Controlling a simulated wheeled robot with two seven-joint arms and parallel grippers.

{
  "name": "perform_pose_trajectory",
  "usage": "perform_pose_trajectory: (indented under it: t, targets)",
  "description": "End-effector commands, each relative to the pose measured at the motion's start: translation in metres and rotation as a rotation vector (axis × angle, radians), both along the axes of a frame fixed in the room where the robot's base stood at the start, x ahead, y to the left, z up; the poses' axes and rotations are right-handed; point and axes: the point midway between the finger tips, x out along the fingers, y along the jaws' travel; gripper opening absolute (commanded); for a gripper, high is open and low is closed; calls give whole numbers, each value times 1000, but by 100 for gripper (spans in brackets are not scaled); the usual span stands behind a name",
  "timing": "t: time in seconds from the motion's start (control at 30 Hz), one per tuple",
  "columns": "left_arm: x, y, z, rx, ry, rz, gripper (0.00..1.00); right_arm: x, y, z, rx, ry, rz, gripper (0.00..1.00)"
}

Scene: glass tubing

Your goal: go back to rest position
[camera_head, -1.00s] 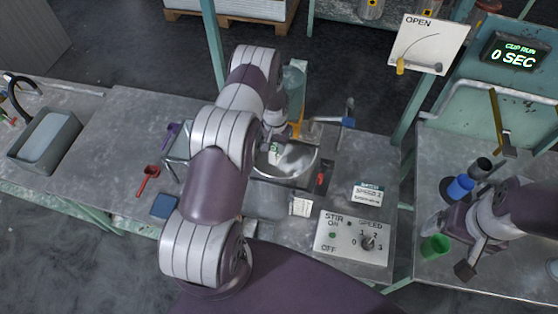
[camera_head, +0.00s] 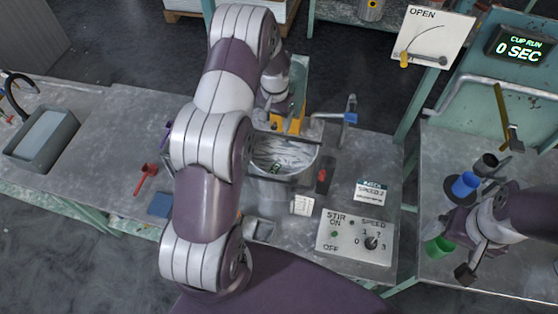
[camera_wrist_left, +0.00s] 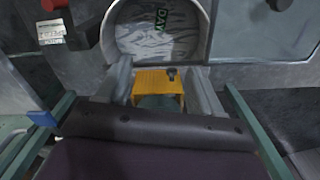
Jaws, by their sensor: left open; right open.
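My left gripper (camera_wrist_left: 163,78) is open in the left wrist view, its two grey fingers apart on either side of a yellow block-like part (camera_wrist_left: 158,84); I cannot tell whether they touch it. In the head view the left arm reaches up and over, with its wrist near the yellow part (camera_head: 288,124) behind the round metal pan (camera_head: 318,152). The fingers are mostly hidden there. My right gripper (camera_head: 455,246) is open at the right-hand bench, close to a green cup (camera_head: 439,247).
Blue (camera_head: 464,185) and dark (camera_head: 486,163) cups stand by the right arm. A grey basin (camera_head: 42,138) is far left. Green posts rise behind the bench.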

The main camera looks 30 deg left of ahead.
Motion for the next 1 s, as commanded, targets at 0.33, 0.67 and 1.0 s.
perform_pose_trajectory:
  t: [0.33, 0.67, 1.0]
  targets:
    - [0, 0, 18, 0, 0, 0, 66, 0, 0, -5, 0, 0, 0, 93]
    - [1, 0, 18, 2, -6, 18, 66, 0, 0, -5, 0, 0, 0, 93]
    - [-155, -85, 55, -2, 3, 98, 66, 0, 0, -38, 0, 0, 0, 93]
